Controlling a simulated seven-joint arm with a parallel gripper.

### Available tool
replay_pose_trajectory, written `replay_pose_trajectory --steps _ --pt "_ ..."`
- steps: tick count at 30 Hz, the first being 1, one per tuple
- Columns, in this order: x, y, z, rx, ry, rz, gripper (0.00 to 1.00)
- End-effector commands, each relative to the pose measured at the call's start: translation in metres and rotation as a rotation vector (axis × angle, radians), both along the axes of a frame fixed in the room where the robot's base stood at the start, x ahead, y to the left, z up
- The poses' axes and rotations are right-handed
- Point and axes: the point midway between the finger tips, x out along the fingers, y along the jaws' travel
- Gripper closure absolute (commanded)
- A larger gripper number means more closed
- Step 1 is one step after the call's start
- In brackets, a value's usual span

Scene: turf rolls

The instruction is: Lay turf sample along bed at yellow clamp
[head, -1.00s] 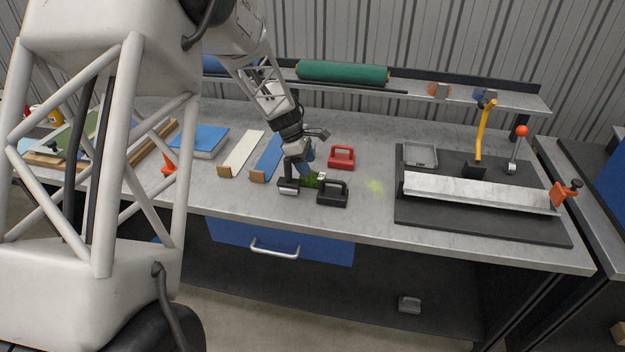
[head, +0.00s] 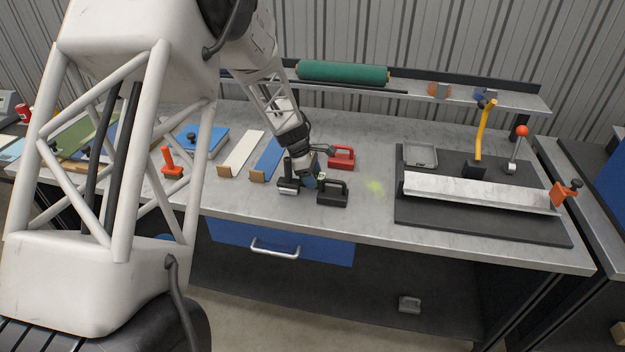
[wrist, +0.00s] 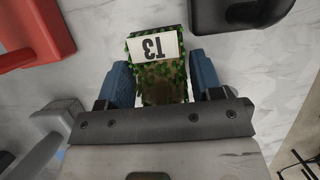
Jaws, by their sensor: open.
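The turf sample (wrist: 160,72) is a small green leafy block with a white label bearing black characters. In the wrist view it lies between the two blue fingers of my gripper (wrist: 161,82), one on each side; my gripper is open. The bed appears to be the long pale marbled strip (head: 480,191) on a dark mat at the right. The yellow clamp (head: 484,130), a tall curved handle on a black base, stands behind the strip's middle.
A black handled block (head: 332,193) is close right of my gripper; a red handled block (head: 342,158) stands behind. An orange clamp (head: 566,193) is at the strip's right end, an orange-knobbed lever (head: 517,148) behind. A grey tray (head: 420,155) sits on the mat.

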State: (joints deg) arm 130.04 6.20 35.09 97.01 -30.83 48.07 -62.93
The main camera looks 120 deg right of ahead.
Motion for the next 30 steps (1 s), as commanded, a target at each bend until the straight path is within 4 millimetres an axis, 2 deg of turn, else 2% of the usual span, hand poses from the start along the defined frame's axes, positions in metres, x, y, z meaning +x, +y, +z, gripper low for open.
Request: replay_pose_trajectory --steps 17,24,30 --pt "-0.0003 0.0003 -0.0016 0.0 0.0 0.0 0.4" --pt "-0.0004 0.0003 -0.0014 0.0 0.0 0.0 0.76" --pt "-0.0004 0.0002 -0.0013 0.0 0.0 0.0 0.78"
